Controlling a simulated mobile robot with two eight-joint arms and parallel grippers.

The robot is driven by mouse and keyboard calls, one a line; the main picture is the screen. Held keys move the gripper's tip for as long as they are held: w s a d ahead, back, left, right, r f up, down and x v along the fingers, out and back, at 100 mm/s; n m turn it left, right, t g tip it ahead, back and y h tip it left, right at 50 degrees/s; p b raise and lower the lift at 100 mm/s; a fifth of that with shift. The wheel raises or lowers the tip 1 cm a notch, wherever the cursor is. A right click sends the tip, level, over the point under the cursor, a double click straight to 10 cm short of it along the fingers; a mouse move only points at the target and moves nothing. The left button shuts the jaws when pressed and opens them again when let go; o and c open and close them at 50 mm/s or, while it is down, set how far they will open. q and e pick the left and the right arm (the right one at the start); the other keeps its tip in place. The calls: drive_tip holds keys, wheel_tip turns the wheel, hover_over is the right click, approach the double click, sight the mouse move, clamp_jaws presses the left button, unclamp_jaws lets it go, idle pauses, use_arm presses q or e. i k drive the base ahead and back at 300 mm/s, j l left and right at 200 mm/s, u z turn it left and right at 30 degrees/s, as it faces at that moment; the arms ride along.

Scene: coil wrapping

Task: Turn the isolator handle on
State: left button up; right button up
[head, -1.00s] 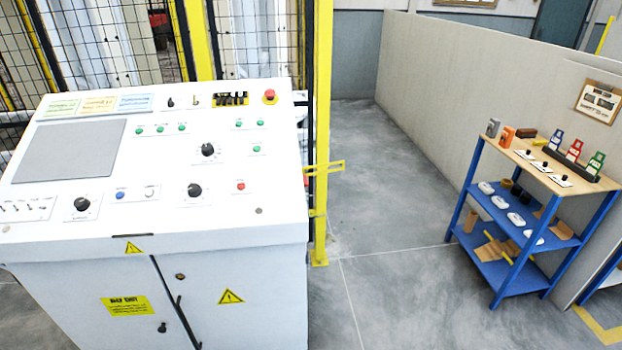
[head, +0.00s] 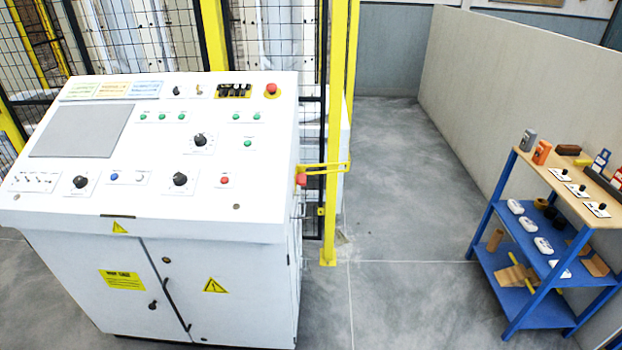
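A white control console (head: 150,215) stands at the left, with knobs, buttons and a grey panel on its sloped top. On its right side, a small red knob-like part (head: 301,179) shows at the edge, by a yellow bracket (head: 325,168). It may be the isolator handle, but it is too small to tell its position. A metal side handle (head: 299,212) is just below it. A red emergency stop button (head: 271,89) is at the top right of the panel. Neither of my grippers is in view.
A yellow post (head: 333,130) and mesh fence stand behind and right of the console. A blue shelf unit (head: 520,265) with small parts stands at the right by a grey partition wall (head: 500,75). The grey floor (head: 400,220) between is clear.

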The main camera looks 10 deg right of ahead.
sight(301, 180)
drive_tip(key=l+u, duration=0.2)
drive_tip(key=l, duration=0.75)
drive_tip(key=i+l, duration=0.15)
drive_tip(key=i, duration=0.45)
drive_tip(key=i+l+u, duration=0.1)
drive_tip(key=i, duration=0.5)
drive_tip(key=l, duration=0.05)
